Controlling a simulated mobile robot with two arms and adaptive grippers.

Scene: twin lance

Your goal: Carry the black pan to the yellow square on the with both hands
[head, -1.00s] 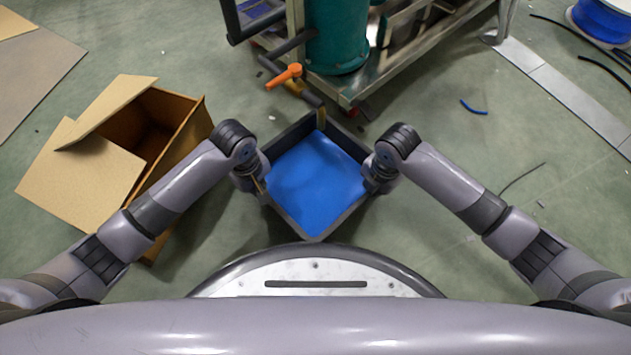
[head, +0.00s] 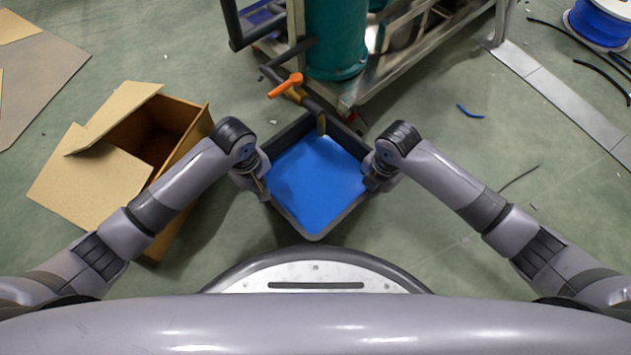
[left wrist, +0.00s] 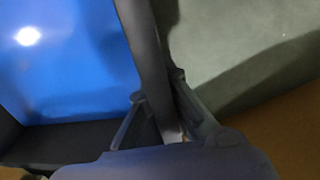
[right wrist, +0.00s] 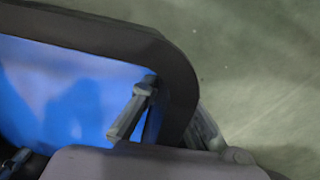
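The black pan (head: 345,214) is a square tray with dark walls and a bright blue inside (head: 316,182). It is in front of my base, one corner toward me. My left gripper (head: 262,184) is at its left corner; in the left wrist view its fingers (left wrist: 158,90) straddle the dark wall and look closed on it. My right gripper (head: 370,182) is at the right corner; in the right wrist view one finger (right wrist: 135,108) is inside the wall and the other is outside, mostly hidden. I see no clear yellow square on the floor.
An open cardboard box (head: 180,116) stands at left, close to my left arm. A metal cart (head: 400,62) with a green cylinder (head: 335,40) and an orange handle (head: 287,84) is just beyond the pan. A blue cable reel (head: 600,20) is far right. Floor at right is mostly clear.

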